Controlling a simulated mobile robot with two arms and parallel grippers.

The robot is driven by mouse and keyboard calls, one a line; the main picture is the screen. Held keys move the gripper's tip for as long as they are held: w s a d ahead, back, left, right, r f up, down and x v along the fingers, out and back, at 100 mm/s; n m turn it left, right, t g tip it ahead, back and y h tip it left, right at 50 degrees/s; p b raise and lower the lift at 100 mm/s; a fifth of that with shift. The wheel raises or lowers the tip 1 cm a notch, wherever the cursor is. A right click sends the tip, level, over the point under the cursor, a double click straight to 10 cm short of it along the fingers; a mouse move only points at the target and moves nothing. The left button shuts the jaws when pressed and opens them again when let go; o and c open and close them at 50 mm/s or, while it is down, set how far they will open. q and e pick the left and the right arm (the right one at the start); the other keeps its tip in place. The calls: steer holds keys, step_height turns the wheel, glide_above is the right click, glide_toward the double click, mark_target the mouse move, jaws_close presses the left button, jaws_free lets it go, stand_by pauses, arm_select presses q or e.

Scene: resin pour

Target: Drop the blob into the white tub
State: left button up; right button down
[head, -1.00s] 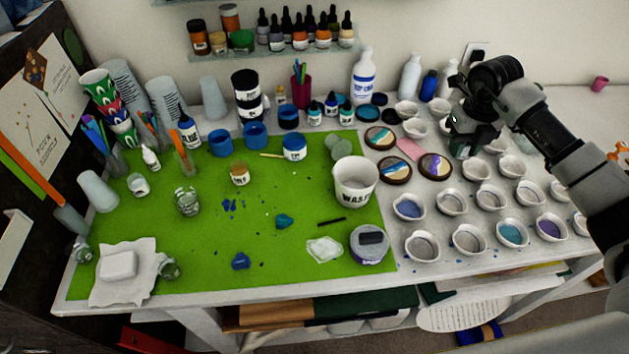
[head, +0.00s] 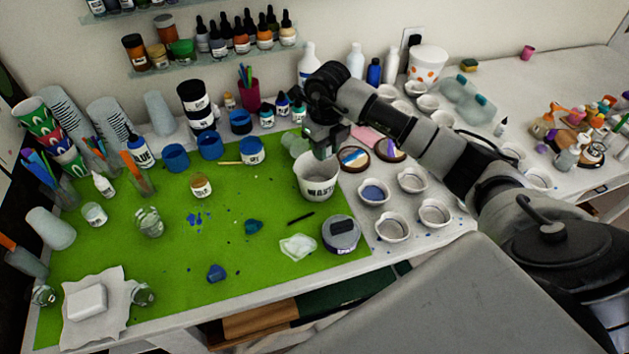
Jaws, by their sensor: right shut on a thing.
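The white tub (head: 317,183), lettered "WASTE", stands upright at the right side of the green mat. My right gripper (head: 322,150) points down just above the tub's rim, near its back part. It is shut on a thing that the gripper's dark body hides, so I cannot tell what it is. A teal blob (head: 253,227) lies on the mat left of the tub. A blue blob (head: 216,273) lies nearer the front, and small blue spatters (head: 196,219) lie farther left. My left gripper is not in view.
A grey-lidded round tin (head: 341,233) and a clear crumpled piece (head: 298,246) sit in front of the tub. Round coasters (head: 354,158) and several white cups (head: 373,193) stand to its right. Bottles and blue pots line the back. The mat's middle is mostly clear.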

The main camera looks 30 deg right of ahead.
steer(key=shift+f+b, duration=0.75)
steer(key=shift+f, duration=0.85)
steer(key=c, duration=0.8)
jaws_free()
step_height(320, 180, up, 11)
steer(key=shift+f+b, duration=0.1)
steer(key=shift+b, duration=0.95)
